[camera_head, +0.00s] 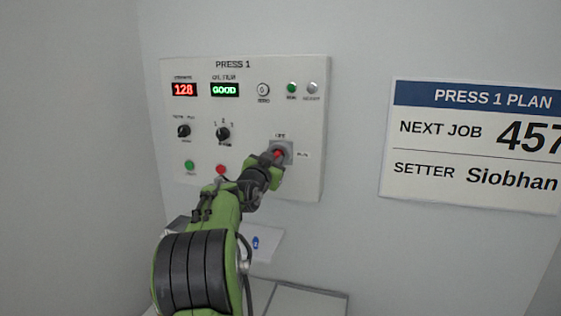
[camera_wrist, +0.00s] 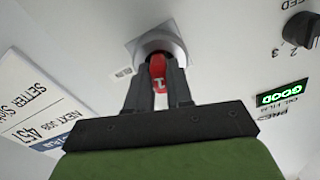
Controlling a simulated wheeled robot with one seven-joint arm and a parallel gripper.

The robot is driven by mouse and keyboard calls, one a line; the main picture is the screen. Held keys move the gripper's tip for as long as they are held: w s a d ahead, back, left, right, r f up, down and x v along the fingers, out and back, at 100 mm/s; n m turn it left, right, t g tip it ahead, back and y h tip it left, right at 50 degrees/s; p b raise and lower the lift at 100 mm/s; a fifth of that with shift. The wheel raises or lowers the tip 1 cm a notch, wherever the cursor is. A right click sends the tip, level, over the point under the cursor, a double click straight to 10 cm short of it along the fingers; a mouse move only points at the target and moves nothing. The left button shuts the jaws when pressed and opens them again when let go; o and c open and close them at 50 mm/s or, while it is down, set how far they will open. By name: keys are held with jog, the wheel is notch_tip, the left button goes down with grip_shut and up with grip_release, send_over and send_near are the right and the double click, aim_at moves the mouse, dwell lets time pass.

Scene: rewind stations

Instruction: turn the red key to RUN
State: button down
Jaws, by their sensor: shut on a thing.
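The red key (camera_head: 277,153) sits in a grey square switch plate (camera_head: 286,147) at the lower right of the PRESS 1 panel. A small label reading OFF stands above the plate, and what looks like RUN stands to its right. In the wrist view the red key (camera_wrist: 158,66) shows between the fingers, with a pale mark on it, in front of a round grey collar (camera_wrist: 160,44). My gripper (camera_wrist: 159,74) is shut on the key, one dark finger on each side. My arm hides part of the plate in the head view (camera_head: 272,160). Which position the key points to is hard to tell.
The panel (camera_head: 245,120) also carries a red 128 display (camera_head: 184,90), a green GOOD display (camera_head: 224,90), two black knobs, a green button (camera_head: 189,165) and a red button (camera_head: 221,169) close to my arm. A plan sign (camera_head: 470,185) hangs at the right.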

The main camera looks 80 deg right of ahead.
jog(key=shift+m+b, duration=1.1)
jog(key=shift+m, duration=0.5)
jog(key=shift+f, duration=0.1)
jog(key=shift+w+m+b, duration=0.1)
jog(key=shift+m+b, duration=1.8)
jog(key=shift+m, duration=1.5)
